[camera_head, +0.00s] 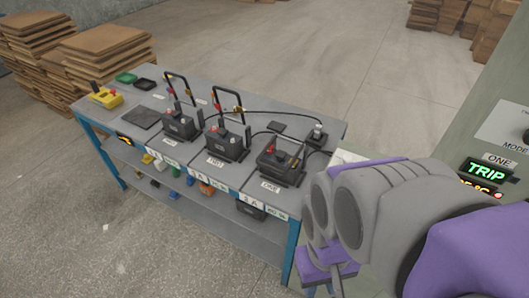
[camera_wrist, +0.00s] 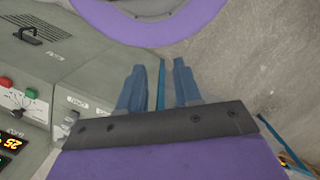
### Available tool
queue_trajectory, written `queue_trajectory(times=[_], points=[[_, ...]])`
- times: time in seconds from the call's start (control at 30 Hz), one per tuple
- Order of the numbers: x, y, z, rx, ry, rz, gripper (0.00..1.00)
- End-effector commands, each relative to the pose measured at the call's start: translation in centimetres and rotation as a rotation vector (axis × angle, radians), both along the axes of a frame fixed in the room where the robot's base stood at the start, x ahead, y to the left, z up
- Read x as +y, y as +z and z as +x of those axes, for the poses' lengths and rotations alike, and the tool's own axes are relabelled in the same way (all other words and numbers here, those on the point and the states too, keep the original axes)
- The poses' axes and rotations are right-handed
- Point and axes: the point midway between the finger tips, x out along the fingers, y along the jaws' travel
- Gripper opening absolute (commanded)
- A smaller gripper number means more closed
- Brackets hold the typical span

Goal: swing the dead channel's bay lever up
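Three black battery bays stand in a row on the grey bench in the head view, with the label ONE at the right and TWO in the middle. The lever of the left bay (camera_head: 177,85) and the lever of the middle bay (camera_head: 225,100) stand up as tall black loops. Bay ONE (camera_head: 279,168) has no tall loop; its lever looks lowered around the battery. The panel display (camera_head: 487,170) under a ONE label reads TRIP in green. My gripper (camera_wrist: 159,78) is open and empty in the wrist view; its fingertips cannot be made out in the head view.
The bench (camera_head: 205,190) has blue legs and a lower shelf with small items. A yellow device (camera_head: 104,97) sits at its far left end. Stacked brown boards (camera_head: 105,45) stand behind. A grey cabinet (camera_wrist: 95,75) with knobs is left of the fingers. Floor in front is clear.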

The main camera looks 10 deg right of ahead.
Motion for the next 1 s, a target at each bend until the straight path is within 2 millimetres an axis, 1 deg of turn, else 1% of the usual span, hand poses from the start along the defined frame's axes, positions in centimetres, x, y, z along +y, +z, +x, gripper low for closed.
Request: queue_trajectory(times=[0.03,0.17,0.33,0.77,1.0], points=[[-0.1,0.0,0.1,0.007,0.006,-0.004,0.28],[-0.6,0.0,0.6,0.044,0.041,-0.03,0.16],[-1.8,-0.1,2.1,0.128,0.123,-0.095,0.0],[-4.7,-0.9,7.3,0.347,0.353,-0.295,0.0],[-5.7,-1.7,11.0,0.45,0.477,-0.418,0.0]])
